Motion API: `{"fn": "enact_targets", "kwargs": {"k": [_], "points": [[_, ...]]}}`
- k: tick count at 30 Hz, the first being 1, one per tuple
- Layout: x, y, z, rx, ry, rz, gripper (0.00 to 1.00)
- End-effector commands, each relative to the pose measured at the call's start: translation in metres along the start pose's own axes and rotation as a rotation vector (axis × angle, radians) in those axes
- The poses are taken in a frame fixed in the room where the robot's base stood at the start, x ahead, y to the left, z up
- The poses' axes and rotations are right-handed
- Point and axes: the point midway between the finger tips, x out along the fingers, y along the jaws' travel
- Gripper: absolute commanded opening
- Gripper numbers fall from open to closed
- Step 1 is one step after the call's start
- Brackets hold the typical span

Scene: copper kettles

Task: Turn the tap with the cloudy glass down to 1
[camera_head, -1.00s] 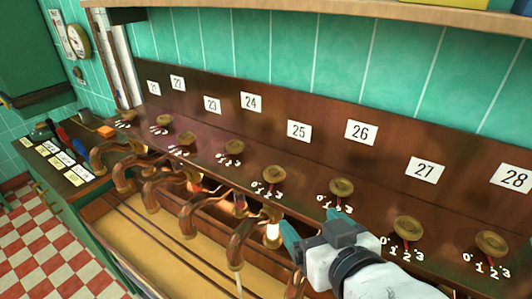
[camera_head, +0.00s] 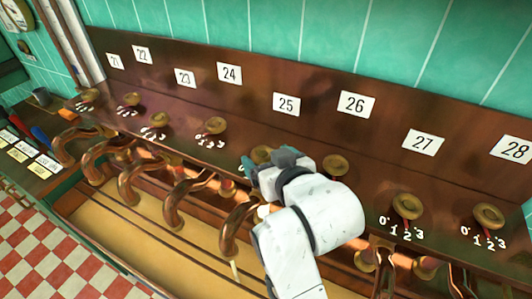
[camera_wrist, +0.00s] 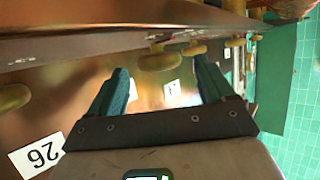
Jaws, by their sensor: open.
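The tap knob below label 25 (camera_head: 262,155) is a round brass disc, partly hidden by my gripper (camera_head: 272,162). Its pointer and scale are mostly covered. In the wrist view a brass knob (camera_wrist: 160,62), probably the same one, shows between my open fingers (camera_wrist: 162,68), beyond their tips; I cannot tell if they touch it. A whitish glass (camera_head: 263,212) on the pipe below this tap shows beside my arm, mostly hidden. A pale stream (camera_head: 234,271) falls below that pipe. My gripper is open.
Neighbouring knobs 24 (camera_head: 215,125) and 26 (camera_head: 335,165) stand close on either side; my wrist is just below 26. Knobs 27 (camera_head: 407,206) and 28 (camera_head: 488,216) are further right. Copper spouts (camera_head: 130,185) jut out over the trough (camera_head: 120,230).

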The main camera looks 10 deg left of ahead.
Motion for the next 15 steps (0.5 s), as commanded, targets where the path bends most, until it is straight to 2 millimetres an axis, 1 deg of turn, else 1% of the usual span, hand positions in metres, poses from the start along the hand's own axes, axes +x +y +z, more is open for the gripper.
{"fn": "enact_targets", "kwargs": {"k": [3,6,15], "points": [[0.010,0.000,0.000,0.000,0.000,0.000,0.82],[0.015,0.000,0.000,0.000,-0.001,0.000,0.82],[0.016,0.000,0.000,0.000,0.000,0.000,0.81]]}}
